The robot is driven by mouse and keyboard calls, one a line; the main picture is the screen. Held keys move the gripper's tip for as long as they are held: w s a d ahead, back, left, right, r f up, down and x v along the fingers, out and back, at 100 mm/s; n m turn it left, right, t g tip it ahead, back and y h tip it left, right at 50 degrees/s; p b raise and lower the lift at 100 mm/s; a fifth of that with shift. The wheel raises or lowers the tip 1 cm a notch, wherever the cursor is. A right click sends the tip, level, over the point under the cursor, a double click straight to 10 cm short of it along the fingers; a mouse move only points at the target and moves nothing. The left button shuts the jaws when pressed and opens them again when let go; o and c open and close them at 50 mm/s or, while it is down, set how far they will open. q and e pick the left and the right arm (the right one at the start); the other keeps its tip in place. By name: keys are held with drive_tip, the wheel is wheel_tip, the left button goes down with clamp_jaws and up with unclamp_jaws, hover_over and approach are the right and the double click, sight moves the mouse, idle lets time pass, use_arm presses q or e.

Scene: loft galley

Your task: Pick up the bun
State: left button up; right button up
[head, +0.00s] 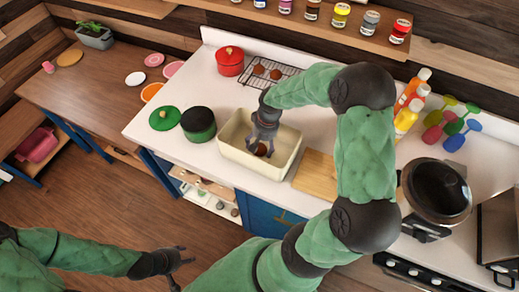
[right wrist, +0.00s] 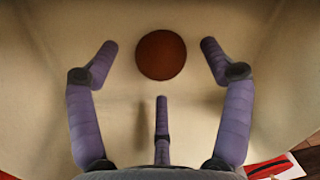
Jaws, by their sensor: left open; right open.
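A round brown bun (right wrist: 161,55) lies on the floor of a cream basin (head: 229,151). In the head view the bun (head: 261,150) shows partly beneath my right gripper (head: 263,153). That gripper points down into the basin. In the right wrist view its fingers (right wrist: 158,62) are spread open, with the bun between and a little beyond the two side fingertips, and no finger touching it. My left gripper (head: 183,258) is open and empty at the bottom left, over the wooden floor.
Two brown round items sit on a wire rack (head: 285,80) behind the basin, beside a red pot (head: 230,61). A dark green pot (head: 198,125) stands left of the basin and a wooden board (head: 317,175) right of it.

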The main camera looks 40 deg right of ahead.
drive_tip(key=shift+f, duration=0.95)
drive_tip(key=shift+a, duration=0.1)
drive_tip(key=c, duration=1.1)
drive_tip(key=shift+r, duration=0.1)
